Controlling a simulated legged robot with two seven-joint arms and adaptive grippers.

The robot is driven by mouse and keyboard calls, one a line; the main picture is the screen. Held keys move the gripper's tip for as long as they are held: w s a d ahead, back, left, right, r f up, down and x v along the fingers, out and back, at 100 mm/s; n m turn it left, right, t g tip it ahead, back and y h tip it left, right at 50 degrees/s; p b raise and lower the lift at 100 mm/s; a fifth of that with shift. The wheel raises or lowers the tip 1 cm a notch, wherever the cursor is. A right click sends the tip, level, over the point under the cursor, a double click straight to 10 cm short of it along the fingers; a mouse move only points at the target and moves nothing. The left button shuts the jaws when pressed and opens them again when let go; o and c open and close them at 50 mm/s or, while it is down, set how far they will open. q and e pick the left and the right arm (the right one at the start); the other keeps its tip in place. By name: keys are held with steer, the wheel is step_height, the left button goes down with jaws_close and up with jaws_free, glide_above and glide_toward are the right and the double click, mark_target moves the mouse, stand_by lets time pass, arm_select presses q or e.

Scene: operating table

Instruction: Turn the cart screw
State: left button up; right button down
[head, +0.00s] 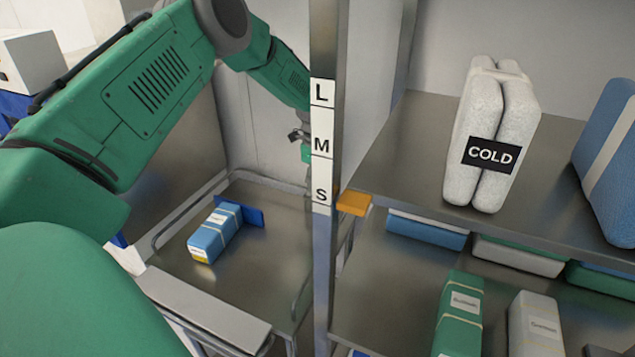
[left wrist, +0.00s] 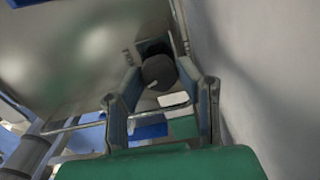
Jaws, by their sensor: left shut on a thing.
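A dark round knob (left wrist: 158,71), which looks like the cart screw, shows in the left wrist view by a grey metal surface. My left gripper (left wrist: 161,82) has its two fingers on either side of the knob and is shut on it. In the head view my left arm reaches from the left over the metal cart (head: 270,290). There my left gripper (head: 302,136) is small and partly hidden behind the labelled post, and the knob cannot be made out. My right gripper is in neither view.
The post (head: 322,150) marked L, M and S stands close to my left gripper. A blue strapped pack (head: 214,233) lies on the cart. To the right, a shelf (head: 400,160) holds a white bundle (head: 492,130) marked COLD. A pale wall (left wrist: 245,70) is close beside the gripper.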

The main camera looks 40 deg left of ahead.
arm_select(q)
steer(key=m, duration=0.5)
steer(key=shift+d+f, duration=0.15)
steer(key=shift+d, duration=0.05)
steer(key=shift+s, duration=0.1)
stand_by(0.4)
steer(key=o, duration=1.1)
steer(key=shift+f, duration=0.1)
steer(key=shift+o, duration=0.2)
steer(key=shift+w, duration=0.3)
steer(key=shift+r, duration=0.25)
step_height(320, 180, up, 12)
steer(key=shift+f, duration=0.25)
